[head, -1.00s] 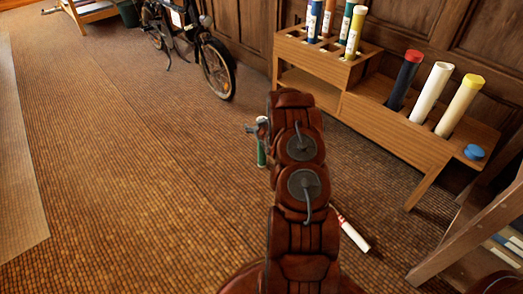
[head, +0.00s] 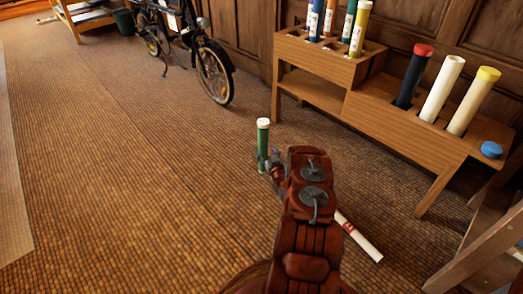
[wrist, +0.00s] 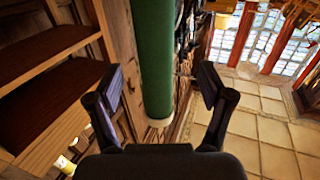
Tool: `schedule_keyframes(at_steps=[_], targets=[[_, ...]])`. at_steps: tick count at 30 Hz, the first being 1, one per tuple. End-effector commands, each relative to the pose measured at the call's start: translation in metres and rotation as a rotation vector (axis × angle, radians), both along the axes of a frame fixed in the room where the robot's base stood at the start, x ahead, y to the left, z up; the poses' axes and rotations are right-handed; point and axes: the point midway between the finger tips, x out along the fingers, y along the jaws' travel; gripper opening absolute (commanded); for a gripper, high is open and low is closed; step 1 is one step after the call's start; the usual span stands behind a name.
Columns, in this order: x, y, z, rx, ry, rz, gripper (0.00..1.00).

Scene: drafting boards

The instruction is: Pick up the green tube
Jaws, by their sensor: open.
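The green tube (head: 263,139) stands upright on the floor in the head view, with a white cap on top. My gripper (head: 266,163) is beside its lower part; its fingers are small and partly hidden there by my arm. In the wrist view, the green tube (wrist: 157,60) runs down from the top edge to a pale end, between the two fingers of my gripper (wrist: 161,85). The fingers are apart, with a gap visible on each side of the tube. The base of the tube is hard to make out in the head view.
A wooden rack (head: 395,127) with several coloured tubes stands along the wall at right. A white tube with red marks (head: 359,238) lies on the floor right of my arm. A bicycle (head: 200,55) stands behind. The floor at left is clear.

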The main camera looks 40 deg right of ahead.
Motion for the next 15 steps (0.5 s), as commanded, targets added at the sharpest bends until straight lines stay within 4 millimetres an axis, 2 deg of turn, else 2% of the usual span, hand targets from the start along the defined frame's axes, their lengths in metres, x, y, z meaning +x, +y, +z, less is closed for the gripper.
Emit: schedule_keyframes(at_steps=[8,15], targets=[[0.014,-0.01,-0.001,-0.002,-0.001,-0.004,0.8],[0.039,-0.024,-0.002,-0.003,-0.003,-0.001,0.8]])
